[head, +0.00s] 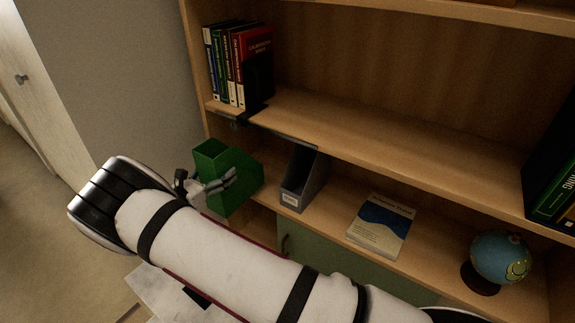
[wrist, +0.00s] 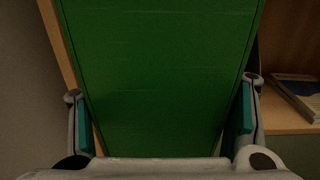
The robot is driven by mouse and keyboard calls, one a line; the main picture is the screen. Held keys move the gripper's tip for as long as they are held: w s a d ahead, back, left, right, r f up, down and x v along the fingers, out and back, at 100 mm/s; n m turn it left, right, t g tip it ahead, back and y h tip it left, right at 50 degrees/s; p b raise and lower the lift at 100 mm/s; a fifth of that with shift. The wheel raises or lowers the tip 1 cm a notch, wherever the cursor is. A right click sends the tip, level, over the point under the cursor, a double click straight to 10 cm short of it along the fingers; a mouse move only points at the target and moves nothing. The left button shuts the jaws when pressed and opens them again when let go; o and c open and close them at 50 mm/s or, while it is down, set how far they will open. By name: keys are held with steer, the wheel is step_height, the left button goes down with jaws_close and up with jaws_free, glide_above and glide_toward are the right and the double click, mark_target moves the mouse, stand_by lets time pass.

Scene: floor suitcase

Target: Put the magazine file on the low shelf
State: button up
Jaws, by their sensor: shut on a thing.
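The green magazine file (head: 212,168) is at the left end of the bookcase in the head view, upright and a little tilted, in front of or over the shelf edge. My gripper (head: 218,184) is shut on it, one finger lying along its near side. In the wrist view the green file (wrist: 158,70) fills the middle between the two teal finger pads. The shelf (head: 335,219) beneath the bookcase's middle board runs to the right of it. Whether the file's base touches this shelf cannot be told; my arm and gripper hide part of it.
A grey magazine file (head: 303,183) stands just right of the green one. A book (head: 382,226) lies flat farther right, then a globe (head: 500,258). Books with a black bookend stand on the board above (head: 360,135). A green cabinet door (head: 330,255) is below the shelf.

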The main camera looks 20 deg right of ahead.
steer(key=f+b+x, duration=0.3)
steer(key=b+x, duration=0.1)
steer(key=x, duration=1.3)
steer(key=shift+w+d+f+b, duration=0.15)
steer(key=shift+d+f+b, duration=0.05)
steer(key=shift+b, duration=0.15)
steer(key=shift+f, duration=0.2)
steer(key=o, duration=1.9)
steer(key=shift+o, duration=0.2)
steer(key=p+v, duration=0.2)
steer(key=v, duration=1)
steer(key=shift+r+p, duration=0.15)
steer(key=shift+p, duration=0.15)
